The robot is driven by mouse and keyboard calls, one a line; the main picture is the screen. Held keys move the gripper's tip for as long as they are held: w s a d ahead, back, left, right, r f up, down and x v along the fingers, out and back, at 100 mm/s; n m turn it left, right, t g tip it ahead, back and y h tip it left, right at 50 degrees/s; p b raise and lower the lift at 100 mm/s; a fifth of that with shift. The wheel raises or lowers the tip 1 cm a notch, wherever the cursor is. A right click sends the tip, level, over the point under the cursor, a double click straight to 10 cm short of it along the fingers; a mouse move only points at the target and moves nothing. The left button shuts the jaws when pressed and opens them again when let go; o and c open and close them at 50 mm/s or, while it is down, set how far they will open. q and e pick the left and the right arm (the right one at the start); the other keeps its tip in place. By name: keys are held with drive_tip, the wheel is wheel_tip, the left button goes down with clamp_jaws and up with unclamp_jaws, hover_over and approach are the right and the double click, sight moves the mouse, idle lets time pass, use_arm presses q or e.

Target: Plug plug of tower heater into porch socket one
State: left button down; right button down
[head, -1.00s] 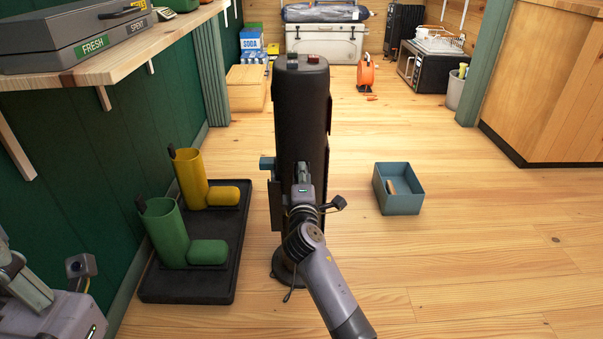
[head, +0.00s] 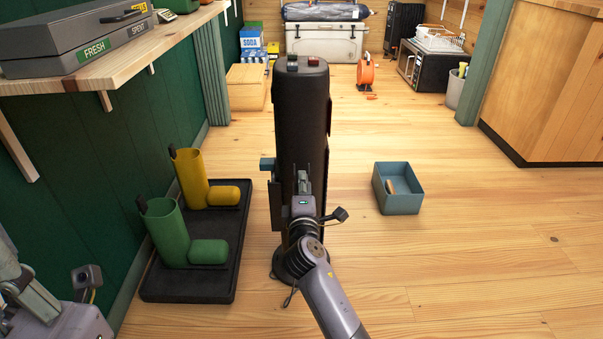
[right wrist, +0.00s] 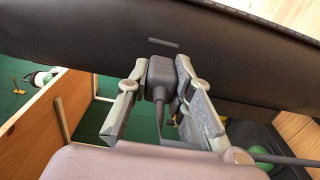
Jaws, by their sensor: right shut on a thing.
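The tower heater (head: 301,110) is a tall black column with a red and a grey control on top. It stands upright on the floor on a round base. My right gripper (head: 304,178) is in front of it, shut on the dark plug (right wrist: 161,72). In the right wrist view the plug sits between both fingers, its cord running back toward the camera and the heater's dark body just beyond. My left gripper (head: 32,292) is partly in view at the lower left; its fingers are unclear. I cannot make out a porch socket.
A black tray (head: 190,288) with green and yellow boots lies left of the heater. A blue-grey bin (head: 401,202) stands on the floor to the right. A wooden shelf (head: 110,62) juts from the green wall. Floor between bin and counter (head: 550,90) is clear.

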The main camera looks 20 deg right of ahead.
drive_tip(key=shift+p+v, duration=0.3)
drive_tip(key=shift+v, duration=1.05)
